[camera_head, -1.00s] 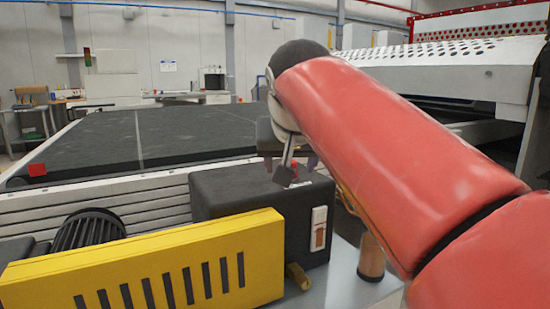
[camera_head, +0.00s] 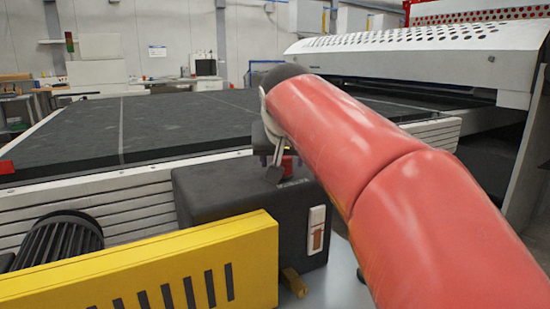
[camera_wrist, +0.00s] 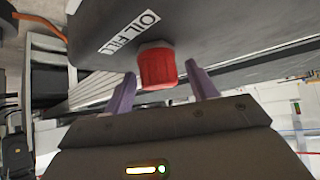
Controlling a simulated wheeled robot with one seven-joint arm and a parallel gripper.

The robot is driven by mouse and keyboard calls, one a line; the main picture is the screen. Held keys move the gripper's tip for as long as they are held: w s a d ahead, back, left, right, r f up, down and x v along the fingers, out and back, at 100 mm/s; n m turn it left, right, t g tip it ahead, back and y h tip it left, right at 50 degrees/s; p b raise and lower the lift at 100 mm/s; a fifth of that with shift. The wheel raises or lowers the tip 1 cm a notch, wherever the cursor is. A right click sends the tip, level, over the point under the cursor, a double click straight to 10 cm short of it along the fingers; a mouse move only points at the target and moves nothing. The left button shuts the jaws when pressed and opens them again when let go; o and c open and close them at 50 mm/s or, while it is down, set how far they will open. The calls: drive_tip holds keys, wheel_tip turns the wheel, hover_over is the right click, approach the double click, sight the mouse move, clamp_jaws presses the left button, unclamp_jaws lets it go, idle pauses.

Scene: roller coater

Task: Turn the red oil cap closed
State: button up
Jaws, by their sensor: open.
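The red oil cap (camera_wrist: 157,68) sits on the dark gearbox housing (camera_wrist: 205,25), beside a white "OIL FILL" label (camera_wrist: 130,32), in the wrist view. In the head view a small part of the cap (camera_head: 287,165) shows on top of the black housing (camera_head: 235,195), mostly hidden behind my gripper and arm. My gripper (camera_wrist: 163,82) is open, with its two purple fingers on either side of the cap. A gap shows between the cap and each finger. The cap's far side is hidden.
A yellow slotted guard (camera_head: 150,270) and a ribbed black motor (camera_head: 60,240) stand left of the housing. A sight gauge (camera_head: 317,230) and brass fitting (camera_head: 294,282) are on its front. The wide dark conveyor belt (camera_head: 180,125) lies behind; a perforated white cover (camera_head: 430,45) is at right.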

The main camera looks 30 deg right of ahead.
drive_tip(key=shift+w+f, duration=0.1)
drive_tip(key=c, duration=1)
drive_tip(key=m+g+h, duration=0.1)
drive_tip(key=m+h, duration=0.1)
drive_tip(key=m, duration=0.1)
drive_tip(key=shift+m+g+b, duration=0.4)
drive_tip(key=m+g+h, duration=0.1)
drive_tip(key=m, duration=0.1)
drive_tip(key=m+g+h, duration=0.1)
drive_tip(key=m, duration=0.1)
drive_tip(key=shift+m+g+p, duration=0.3)
drive_tip(key=shift+g, duration=0.1)
drive_tip(key=m+g+h, duration=0.1)
drive_tip(key=m+g, duration=0.2)
drive_tip(key=m, duration=0.1)
drive_tip(key=shift+m+g+y, duration=0.3)
drive_tip(key=shift+m+g, duration=1.6)
drive_tip(key=shift+m, duration=0.6)
